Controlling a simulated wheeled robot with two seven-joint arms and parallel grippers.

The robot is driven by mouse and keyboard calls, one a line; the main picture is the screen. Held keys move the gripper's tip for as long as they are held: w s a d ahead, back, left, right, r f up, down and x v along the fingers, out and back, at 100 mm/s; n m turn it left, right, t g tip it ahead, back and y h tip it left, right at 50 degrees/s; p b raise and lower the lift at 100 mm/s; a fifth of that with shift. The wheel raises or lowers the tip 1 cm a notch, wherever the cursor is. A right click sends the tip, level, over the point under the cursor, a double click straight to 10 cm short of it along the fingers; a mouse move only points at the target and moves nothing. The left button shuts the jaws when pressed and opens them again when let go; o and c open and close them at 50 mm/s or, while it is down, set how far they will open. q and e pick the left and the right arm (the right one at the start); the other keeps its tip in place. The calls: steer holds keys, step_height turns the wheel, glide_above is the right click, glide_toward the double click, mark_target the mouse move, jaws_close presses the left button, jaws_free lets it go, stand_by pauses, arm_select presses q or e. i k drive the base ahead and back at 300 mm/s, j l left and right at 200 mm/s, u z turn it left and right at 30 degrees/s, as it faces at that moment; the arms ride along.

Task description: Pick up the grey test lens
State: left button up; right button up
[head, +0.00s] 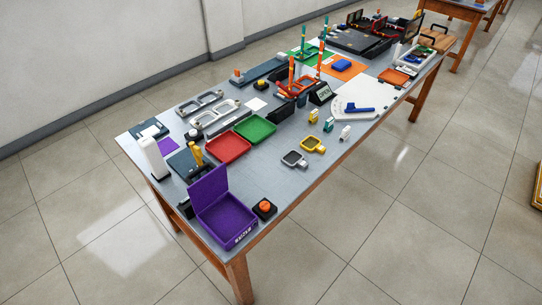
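The grey test lens (294,159) looks like a small dark-grey rimmed piece with a short tab. It lies flat on the grey-topped table (275,190) near the long front edge. A similar yellow piece (313,145) lies just beyond it to the right, very close to it; I cannot tell whether they touch. Nothing covers the grey lens. Neither of my grippers shows in the head view, and the table stands some way off.
A red tray (228,147) and a green tray (255,129) lie left of the lens. An open purple box (226,219) and a black block with an orange knob (264,208) stand at the near end. Small bottles (328,124) stand to the right. Tiled floor (400,230) in front is clear.

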mark_target(292, 158)
steer(key=i+l+u, duration=0.1)
steer(key=u, duration=0.35)
steer(key=l+u, duration=0.25)
steer(key=u, duration=0.2)
steer(key=l+u, duration=0.2)
steer(key=u, duration=0.2)
steer(key=l+u, duration=0.25)
steer(key=u, duration=0.2)
steer(key=l+u, duration=0.2)
steer(key=u, duration=0.25)
